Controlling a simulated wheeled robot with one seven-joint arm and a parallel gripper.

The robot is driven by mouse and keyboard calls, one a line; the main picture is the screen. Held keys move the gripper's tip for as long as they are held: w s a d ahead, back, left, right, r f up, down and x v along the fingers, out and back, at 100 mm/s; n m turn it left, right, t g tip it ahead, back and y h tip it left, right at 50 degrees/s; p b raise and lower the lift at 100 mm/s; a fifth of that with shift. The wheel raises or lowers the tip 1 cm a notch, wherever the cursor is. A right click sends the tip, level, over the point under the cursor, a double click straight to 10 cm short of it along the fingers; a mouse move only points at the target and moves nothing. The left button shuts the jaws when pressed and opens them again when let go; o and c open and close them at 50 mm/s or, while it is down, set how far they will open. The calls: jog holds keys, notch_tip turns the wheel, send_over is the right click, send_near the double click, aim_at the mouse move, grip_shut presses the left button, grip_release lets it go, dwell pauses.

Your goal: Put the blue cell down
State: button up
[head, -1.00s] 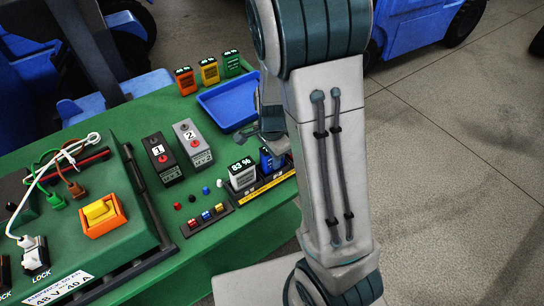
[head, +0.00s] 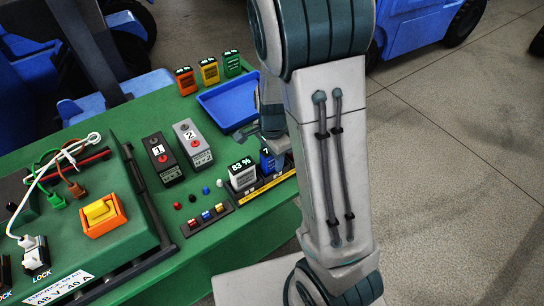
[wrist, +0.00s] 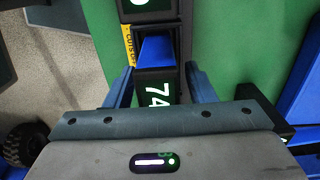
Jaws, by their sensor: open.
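The blue cell (head: 267,160) stands in the dark rack with the yellow label (head: 265,189), right beside the white cell (head: 242,174) that reads 83 %. In the wrist view the blue cell (wrist: 157,50) shows its blue top and a display starting with 74, framed by a dark bay. My gripper (wrist: 159,68) is open, with one blue finger on each side of the cell and a visible gap to it. In the head view my arm hides most of the gripper and the right end of the rack.
A blue tray (head: 228,104) lies behind the rack on the green bench (head: 125,125). Orange, yellow and green cells stand at the back. Two boxes marked 1 (head: 164,160) and 2 (head: 193,144), small knobs and a button strip (head: 207,216) are left of the rack.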

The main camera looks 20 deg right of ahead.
notch_tip(320, 180, up, 11)
jog(key=shift+s+r+p, duration=0.1)
jog(key=shift+p, duration=0.2)
jog(key=s+r+n+t, duration=0.1)
jog(key=s+r+n, duration=0.2)
jog(key=s+n, duration=0.4)
jog(key=s+r+n+t, duration=0.2)
jog(key=s+r+n, duration=0.2)
jog(key=s+n, duration=0.3)
jog(key=shift+s+r, duration=0.15)
jog(key=shift+r, duration=0.15)
